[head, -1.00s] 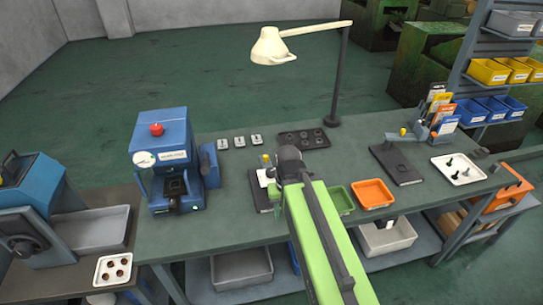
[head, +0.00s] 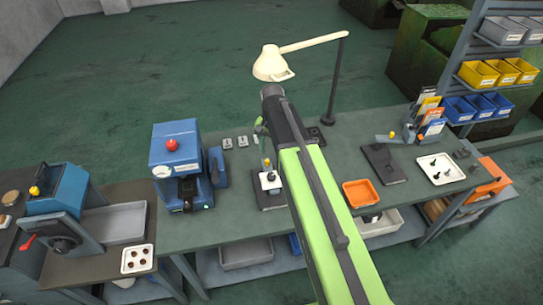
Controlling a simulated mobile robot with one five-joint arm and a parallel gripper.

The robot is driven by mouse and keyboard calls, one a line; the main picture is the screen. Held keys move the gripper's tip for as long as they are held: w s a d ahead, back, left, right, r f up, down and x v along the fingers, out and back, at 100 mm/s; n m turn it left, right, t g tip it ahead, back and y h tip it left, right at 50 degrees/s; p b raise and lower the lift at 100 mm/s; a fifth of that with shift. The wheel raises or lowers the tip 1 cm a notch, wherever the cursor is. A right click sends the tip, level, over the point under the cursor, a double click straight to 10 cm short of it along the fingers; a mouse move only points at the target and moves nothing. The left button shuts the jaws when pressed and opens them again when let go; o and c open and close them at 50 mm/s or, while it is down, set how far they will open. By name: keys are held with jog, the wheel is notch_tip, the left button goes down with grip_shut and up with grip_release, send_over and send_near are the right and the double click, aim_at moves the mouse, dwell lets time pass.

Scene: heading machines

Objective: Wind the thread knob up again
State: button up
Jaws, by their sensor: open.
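A small yellow knob (head: 267,162) stands on a fixture with a white block (head: 270,181) and a dark base plate (head: 268,202) on the bench, just left of my arm. A second yellow knob (head: 392,135) stands at a dark plate (head: 384,165) farther right. I cannot tell from the picture which is the thread knob. My gripper (head: 260,127) is small in view at the far end of my green arm, above the back of the bench. It is open, beyond the nearer knob and apart from it. My arm hides part of the bench.
A blue press (head: 176,150) with a red button stands at the left of the bench. A lamp (head: 273,64) overhangs the back, close to my arm's end. An orange tray (head: 361,193) and white tray (head: 440,168) lie to the right. Bare bench shows at the front left.

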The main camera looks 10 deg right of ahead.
aim_at(271, 175)
jog(key=shift+m, duration=0.3)
jog(key=f+b, duration=1)
jog(key=b, duration=0.1)
jog(key=w+f+b, duration=0.1)
jog(key=f+b, duration=0.5)
jog(key=shift+r, duration=0.1)
jog(key=shift+c, duration=0.5)
grip_shut()
